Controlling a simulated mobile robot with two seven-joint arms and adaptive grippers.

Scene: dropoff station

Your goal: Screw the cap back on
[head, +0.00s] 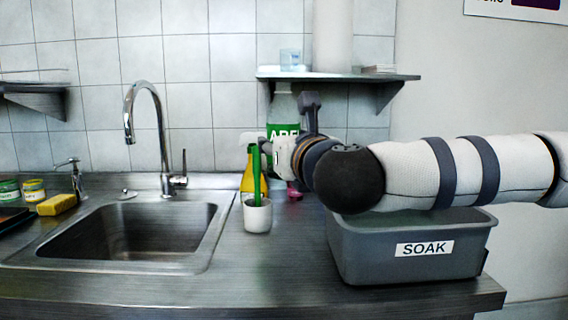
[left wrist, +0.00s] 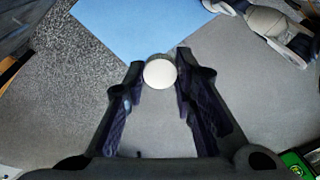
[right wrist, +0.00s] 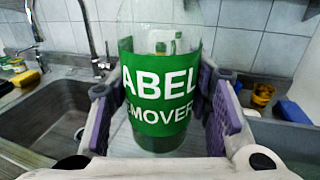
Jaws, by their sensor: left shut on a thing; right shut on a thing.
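The label remover bottle (head: 283,118) has a green label with white letters. My right gripper (head: 284,152) is shut around it behind the sink counter's front half. In the right wrist view the bottle (right wrist: 160,95) stands upright between the two fingers, its label facing the camera. Its top is cut off there, so I cannot tell how the neck looks. A round white cap (left wrist: 160,73) sits between the fingertips of my left gripper (left wrist: 160,78), which is shut on it. My left gripper does not show in the head view.
A sink (head: 125,235) with a tap is at the left. A white cup (head: 257,217) with a green-handled thing and a yellow bottle (head: 246,184) stand near my right gripper. A grey SOAK bin (head: 375,262) is under my right arm. A shelf (head: 345,76) hangs behind.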

